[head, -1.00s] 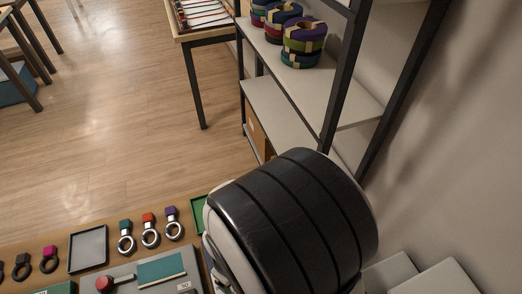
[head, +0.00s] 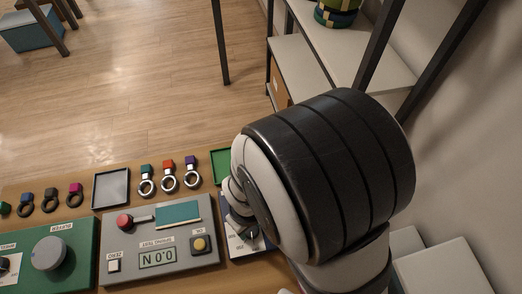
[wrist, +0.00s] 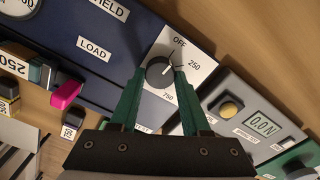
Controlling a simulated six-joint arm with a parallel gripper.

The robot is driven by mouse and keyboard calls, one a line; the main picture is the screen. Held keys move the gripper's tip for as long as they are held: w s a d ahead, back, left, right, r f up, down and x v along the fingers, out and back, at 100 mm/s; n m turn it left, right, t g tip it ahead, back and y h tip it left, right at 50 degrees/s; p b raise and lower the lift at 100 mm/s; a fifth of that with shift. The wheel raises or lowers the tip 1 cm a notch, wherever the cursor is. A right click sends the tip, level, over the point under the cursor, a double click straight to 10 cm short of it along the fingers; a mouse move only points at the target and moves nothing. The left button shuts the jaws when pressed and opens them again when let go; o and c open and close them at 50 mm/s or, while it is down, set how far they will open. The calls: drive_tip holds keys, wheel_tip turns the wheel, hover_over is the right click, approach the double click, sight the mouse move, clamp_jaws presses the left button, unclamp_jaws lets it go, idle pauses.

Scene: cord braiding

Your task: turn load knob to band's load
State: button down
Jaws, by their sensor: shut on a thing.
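In the wrist view, the black load knob (wrist: 158,74) sits on a white dial plate marked OFF, 250 and 750. The plate is on a dark blue panel (wrist: 98,22) with a LOAD label. The knob's white pointer mark points to the upper right, roughly between OFF and 250; its exact setting is hard to tell. My gripper (wrist: 160,71) has its green fingers on either side of the knob and is shut on it. In the head view my arm hides the gripper and most of the blue panel (head: 235,240). I cannot tell which band is meant.
A grey spring test unit (head: 185,262) reading 0.0 N stands beside the blue panel, with a green panel (head: 75,265) further left. Rings with coloured tabs (head: 168,177) and a grey tray (head: 111,188) lie behind.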

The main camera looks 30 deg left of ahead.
drive_tip(key=m, duration=0.4)
drive_tip(key=shift+d+m, duration=0.1)
drive_tip(key=shift+m, duration=1.7)
drive_tip(key=shift+c, duration=1.9)
unclamp_jaws()
wheel_tip(320, 180, up, 16)
